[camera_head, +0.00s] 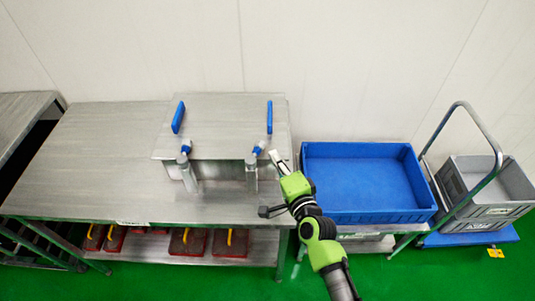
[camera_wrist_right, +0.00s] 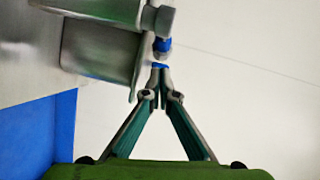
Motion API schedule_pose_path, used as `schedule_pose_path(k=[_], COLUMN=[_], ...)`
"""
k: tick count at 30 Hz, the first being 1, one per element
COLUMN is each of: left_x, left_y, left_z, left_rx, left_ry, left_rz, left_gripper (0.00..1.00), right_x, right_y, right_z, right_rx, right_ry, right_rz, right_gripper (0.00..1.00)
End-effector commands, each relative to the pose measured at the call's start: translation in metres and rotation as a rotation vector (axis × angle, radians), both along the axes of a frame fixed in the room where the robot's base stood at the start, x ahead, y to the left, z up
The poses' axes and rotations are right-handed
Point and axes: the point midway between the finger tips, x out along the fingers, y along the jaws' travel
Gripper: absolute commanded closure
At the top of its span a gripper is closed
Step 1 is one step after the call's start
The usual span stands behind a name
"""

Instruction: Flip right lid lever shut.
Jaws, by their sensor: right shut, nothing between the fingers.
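The right lid lever (camera_head: 258,149) has a blue tip and sits above a grey upright clamp post at the front right of the metal lid (camera_head: 225,125). Its blue end also shows in the right wrist view (camera_wrist_right: 162,45), just beyond my fingertips. My right gripper (camera_head: 274,156) is shut and empty, immediately right of the lever. In the right wrist view the fingertips (camera_wrist_right: 160,68) are together close to the blue end; whether they touch it I cannot tell. The matching left lever (camera_head: 186,147) stands at the lid's front left. My left gripper is out of view.
Two blue handles (camera_head: 178,117) (camera_head: 269,117) stand on the lid. The steel table (camera_head: 90,165) is bare to the left. A blue crate (camera_head: 365,180) stands to the right of my gripper, with a trolley holding grey crates (camera_head: 490,190) farther right.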

Motion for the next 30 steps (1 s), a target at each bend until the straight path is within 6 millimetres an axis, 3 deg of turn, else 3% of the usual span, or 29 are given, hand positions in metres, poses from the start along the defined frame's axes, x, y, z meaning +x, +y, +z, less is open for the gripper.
schedule_pose_path(k=[7,20,30], left_x=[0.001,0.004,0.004], left_y=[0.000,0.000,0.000], left_z=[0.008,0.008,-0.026], left_rx=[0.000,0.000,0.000], left_ry=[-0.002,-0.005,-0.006], left_rz=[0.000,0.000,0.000], left_gripper=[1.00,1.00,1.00], right_x=[0.009,0.010,0.018], right_y=[0.021,0.023,0.023], right_z=[-0.004,-0.005,-0.010], right_rx=[-0.001,-0.001,-0.007], right_ry=[0.000,-0.002,-0.009], right_rz=[0.000,0.000,0.142], right_gripper=[1.00,1.00,1.00])
